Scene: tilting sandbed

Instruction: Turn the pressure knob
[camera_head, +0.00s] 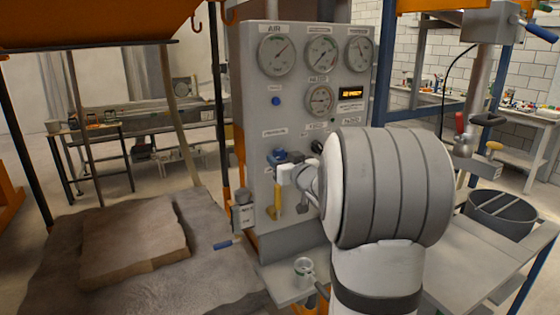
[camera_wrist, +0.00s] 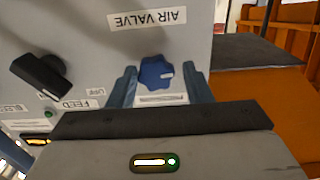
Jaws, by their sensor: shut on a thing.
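In the head view the blue knob (camera_head: 276,156) shows low on the grey control panel (camera_head: 255,110), partly hidden by my gripper (camera_head: 285,170).
A black knob (camera_wrist: 40,76) by a FEED label is left of my gripper in the wrist view. A yellow lever (camera_head: 274,198) hangs below the blue knob. Several gauges (camera_head: 277,55) fill the panel's top. The sandbed (camera_head: 130,240) lies left, a side table (camera_head: 470,255) right.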

